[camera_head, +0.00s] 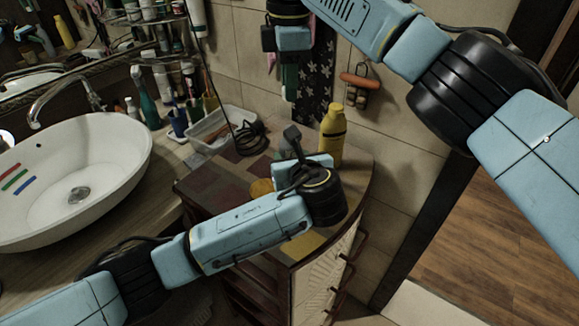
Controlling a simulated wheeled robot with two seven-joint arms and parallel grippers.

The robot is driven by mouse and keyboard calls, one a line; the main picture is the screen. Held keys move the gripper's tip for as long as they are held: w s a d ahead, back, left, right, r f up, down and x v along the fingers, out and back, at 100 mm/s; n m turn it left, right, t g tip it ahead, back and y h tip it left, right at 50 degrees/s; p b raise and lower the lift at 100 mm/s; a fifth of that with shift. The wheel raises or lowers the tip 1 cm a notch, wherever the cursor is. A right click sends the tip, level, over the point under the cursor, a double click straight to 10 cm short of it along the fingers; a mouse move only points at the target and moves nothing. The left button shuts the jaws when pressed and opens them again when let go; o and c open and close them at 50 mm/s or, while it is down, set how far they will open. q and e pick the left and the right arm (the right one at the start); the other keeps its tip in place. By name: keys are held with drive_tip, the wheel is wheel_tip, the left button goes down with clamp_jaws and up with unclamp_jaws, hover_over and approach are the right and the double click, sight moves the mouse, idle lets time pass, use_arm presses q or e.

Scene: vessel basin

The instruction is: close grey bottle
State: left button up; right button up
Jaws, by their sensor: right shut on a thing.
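My right gripper (289,92) points down in front of the tiled wall, above the cabinet. A small dark greenish piece shows at its tip; I cannot tell what it is. No grey bottle can be made out clearly.
A yellow bottle (333,137) stands upright on the cabinet top (222,180), close to my left gripper. A white basin (75,165) and a plastic tray (215,128) are at the left. Dark coiled cable (250,138) lies beside the tray. A patterned cloth (316,85) hangs behind.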

use_arm(q)
clamp_jaws()
use_arm(e)
drive_tip(key=shift+f, duration=2.5)
drive_tip(key=shift+f, duration=0.1)
drive_tip(key=shift+f, duration=0.8)
drive_tip(key=shift+f, duration=0.6)
